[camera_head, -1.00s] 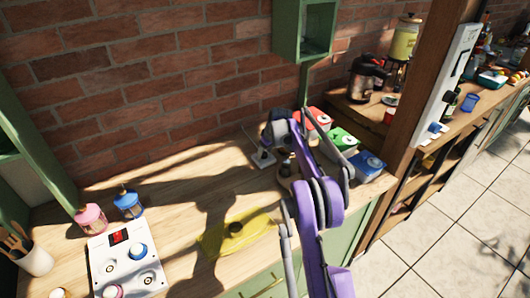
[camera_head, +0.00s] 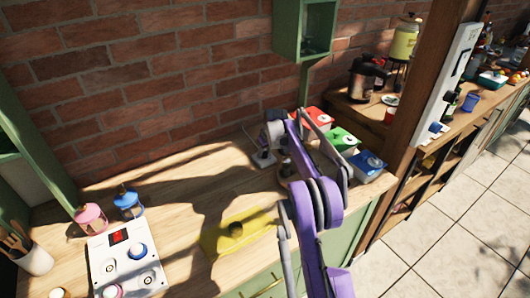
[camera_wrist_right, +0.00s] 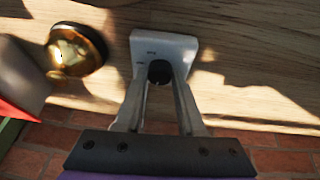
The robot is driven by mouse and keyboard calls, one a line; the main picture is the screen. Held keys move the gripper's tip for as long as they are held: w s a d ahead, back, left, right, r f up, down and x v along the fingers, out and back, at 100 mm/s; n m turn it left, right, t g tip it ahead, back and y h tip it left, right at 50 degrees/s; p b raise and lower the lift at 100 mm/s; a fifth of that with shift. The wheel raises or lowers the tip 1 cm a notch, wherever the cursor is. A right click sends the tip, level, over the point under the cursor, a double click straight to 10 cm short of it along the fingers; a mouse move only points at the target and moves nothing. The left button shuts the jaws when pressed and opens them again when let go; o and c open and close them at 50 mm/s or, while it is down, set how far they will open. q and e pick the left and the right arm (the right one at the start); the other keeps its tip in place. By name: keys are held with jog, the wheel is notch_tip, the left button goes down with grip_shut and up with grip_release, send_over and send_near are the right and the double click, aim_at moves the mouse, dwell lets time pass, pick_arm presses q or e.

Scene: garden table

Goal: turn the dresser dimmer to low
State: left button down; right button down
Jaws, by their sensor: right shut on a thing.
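The dimmer (camera_wrist_right: 152,48) is a small white plate with a dark round knob (camera_wrist_right: 160,72) and tiny marks beside it that are too small to read. It lies on the wooden dresser top near the brick wall. The knob's pointer direction cannot be made out. My left gripper is in neither current view.
A brass, dome-shaped thing (camera_wrist_right: 77,48) stands beside the dimmer. Red (camera_head: 312,119), green (camera_head: 341,138) and blue (camera_head: 368,165) boxes stand right of my gripper. A yellow mat (camera_head: 225,238) and a white panel with knobs (camera_head: 112,252) lie left. The counter between is mostly clear.

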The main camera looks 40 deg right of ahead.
jog(key=m, duration=0.2)
jog(key=m+h, duration=0.1)
jog(key=m, duration=0.1)
jog(key=shift+w+a+g+h, duration=0.1)
jog(key=shift+a+g+h, duration=0.1)
jog(key=shift+g+h, duration=0.1)
jog(key=shift+m+g+h+p, duration=0.4)
jog(key=shift+m+g+h, duration=0.15)
jog(key=shift+m, duration=1.65)
jog(key=shift+a, duration=0.1)
jog(key=c, duration=0.5)
grip_release()
jog(key=v, duration=1)
jog(key=shift+a+r, duration=0.1)
jog(key=shift+r, duration=0.3)
jog(key=shift+w, duration=0.1)
